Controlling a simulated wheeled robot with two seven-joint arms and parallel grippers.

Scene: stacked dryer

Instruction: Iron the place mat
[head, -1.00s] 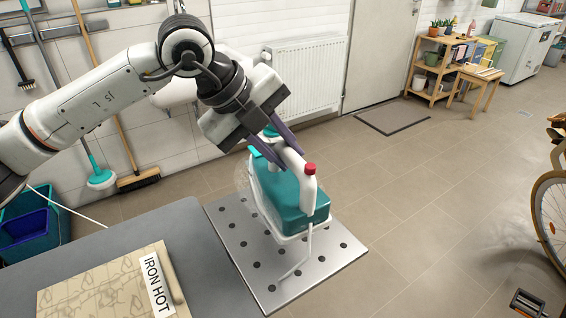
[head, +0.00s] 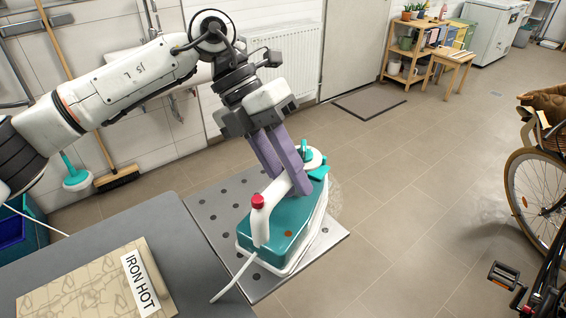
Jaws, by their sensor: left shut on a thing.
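The teal and white iron (head: 275,238) is over the perforated metal rest plate (head: 208,205) at the right end of the grey board. My left gripper (head: 298,185) is shut on the iron's white handle from above. A red knob shows at the near end of the handle, and a white cord hangs down toward the board. I cannot tell whether the iron touches the plate. The patterned beige place mat (head: 75,288) lies at the board's lower left, with an "IRON HOT" label (head: 141,283) on its right part. My right gripper is not in view.
The grey board (head: 150,228) has bare surface around the mat. A bicycle (head: 540,200) stands at the right. A broom (head: 117,177) and a blue bin (head: 15,232) are at the left. The tiled floor beyond the plate is open.

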